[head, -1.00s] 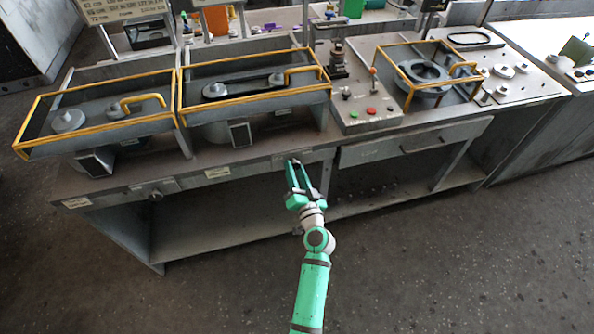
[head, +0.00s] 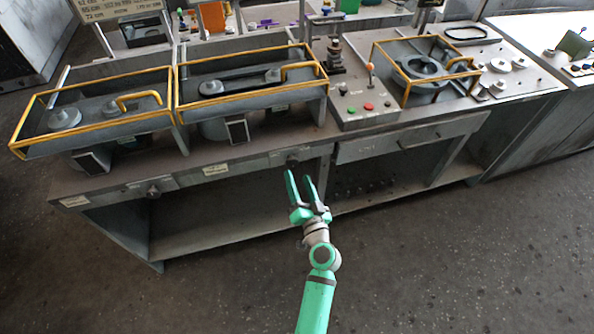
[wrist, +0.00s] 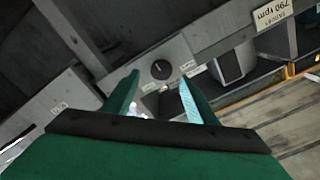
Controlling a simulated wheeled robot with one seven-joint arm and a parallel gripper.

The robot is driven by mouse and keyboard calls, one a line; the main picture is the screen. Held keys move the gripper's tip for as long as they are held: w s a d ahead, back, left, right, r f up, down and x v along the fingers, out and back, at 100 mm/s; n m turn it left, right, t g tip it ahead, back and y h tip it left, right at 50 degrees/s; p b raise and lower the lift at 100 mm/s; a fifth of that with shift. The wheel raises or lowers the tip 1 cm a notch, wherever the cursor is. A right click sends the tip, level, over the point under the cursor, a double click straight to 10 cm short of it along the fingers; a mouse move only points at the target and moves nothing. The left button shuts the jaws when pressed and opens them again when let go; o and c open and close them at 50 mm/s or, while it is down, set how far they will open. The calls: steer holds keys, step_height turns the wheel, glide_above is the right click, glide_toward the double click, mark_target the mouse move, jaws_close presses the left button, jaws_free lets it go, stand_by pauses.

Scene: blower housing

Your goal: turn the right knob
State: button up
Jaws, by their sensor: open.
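The right knob (head: 293,161) is a small dark round knob on a pale plate on the front edge of the bench. In the wrist view the knob (wrist: 160,69) is black and shows between and just beyond my fingertips. My gripper (head: 298,177) is open and empty, its green fingers pointing at the bench front. It sits just below and in front of the knob in the head view, apart from it as far as I can tell. The wrist view also shows my gripper (wrist: 158,80) with its fingers spread either side of the knob plate.
A similar left knob (head: 153,192) is on the same bench front. A drawer (head: 410,140) is to the right. Yellow-framed blower housings (head: 255,90) and a control panel with a lever (head: 371,72) stand on top. The floor in front is clear.

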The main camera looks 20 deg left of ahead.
steer(key=shift+v, duration=2.5)
steer(key=s+d+f+m+h, duration=0.1)
steer(key=s+d+f+h, duration=0.35)
steer(key=s, duration=0.45)
steer(key=s+d+f+h, duration=0.3)
steer(key=s+d, duration=0.3)
steer(key=s, duration=0.3)
steer(key=s+d+r+n+h, duration=0.1)
steer(key=s+r, duration=0.4)
steer(key=s, duration=0.3)
steer(key=s+d+r+n+h, duration=0.1)
steer(key=s+d+r, duration=0.1)
steer(key=s+r, duration=0.4)
steer(key=s, duration=0.3)
steer(key=shift+s, duration=0.25)
steer(key=shift+d+r+h, duration=0.1)
steer(key=shift+h, duration=0.15)
